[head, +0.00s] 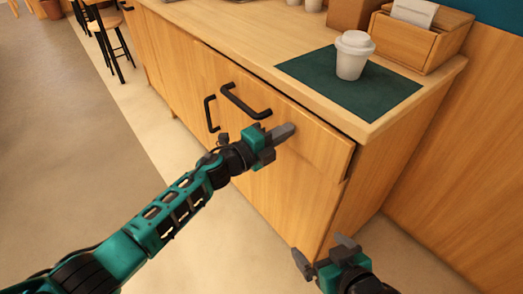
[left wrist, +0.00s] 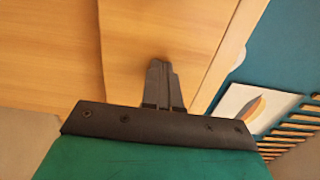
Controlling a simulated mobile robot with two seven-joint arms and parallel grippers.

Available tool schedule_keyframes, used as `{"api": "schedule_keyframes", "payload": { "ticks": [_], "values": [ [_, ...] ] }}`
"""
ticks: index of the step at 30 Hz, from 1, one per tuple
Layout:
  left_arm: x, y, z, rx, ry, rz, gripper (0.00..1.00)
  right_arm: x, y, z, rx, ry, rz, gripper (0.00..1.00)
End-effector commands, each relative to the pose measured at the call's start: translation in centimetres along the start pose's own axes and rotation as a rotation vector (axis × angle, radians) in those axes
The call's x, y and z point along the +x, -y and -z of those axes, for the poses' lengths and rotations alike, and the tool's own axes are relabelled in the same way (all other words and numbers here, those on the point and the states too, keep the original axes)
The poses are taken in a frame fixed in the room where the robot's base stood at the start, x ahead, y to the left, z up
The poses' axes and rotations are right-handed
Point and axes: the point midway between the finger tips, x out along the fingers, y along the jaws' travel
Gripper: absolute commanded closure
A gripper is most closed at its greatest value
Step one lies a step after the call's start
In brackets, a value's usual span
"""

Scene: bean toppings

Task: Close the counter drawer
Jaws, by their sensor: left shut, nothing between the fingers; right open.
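The counter drawer (head: 318,140) is the wide wooden front under the countertop, with a black bar handle (head: 245,102). In the head view its front stands slightly out from the cabinet, with a dark gap along its top. My left gripper (head: 285,131) is shut and empty, its fingertips at the drawer front, right of the handle. Whether they touch it I cannot tell. The left wrist view shows the shut fingers (left wrist: 160,75) against the wooden front (left wrist: 150,35). My right gripper (head: 325,254) is open and empty, low beside the cabinet's near corner.
On the countertop (head: 235,40) lie a dark green mat (head: 387,100) with a white lidded cup (head: 354,55) and a wooden box (head: 420,40) with napkins. A cabinet door handle (head: 210,113) is left of the drawer handle. Stools (head: 110,40) stand far left; the floor before the counter is clear.

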Motion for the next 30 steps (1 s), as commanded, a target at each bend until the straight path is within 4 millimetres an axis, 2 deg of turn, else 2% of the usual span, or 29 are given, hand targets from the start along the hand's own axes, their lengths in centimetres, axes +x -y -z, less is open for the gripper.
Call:
{"api": "schedule_keyframes", "payload": {
  "ticks": [3,10,24,30],
  "values": [
    [1.7,-0.3,0.0,0.000,0.000,0.000,1.00,0.7,0.0,-0.9,0.000,0.000,0.000,0.00],
    [3.1,-0.1,0.0,-0.002,0.001,0.000,1.00,1.0,0.0,-1.4,0.001,0.001,0.001,0.00],
    [3.5,0.4,0.0,0.001,0.004,0.005,1.00,1.0,0.2,-1.1,0.009,-0.003,0.003,0.00],
    [3.0,0.5,-0.4,0.001,0.004,0.006,1.00,0.9,0.2,-0.8,0.008,-0.006,0.002,0.00]
  ]
}}
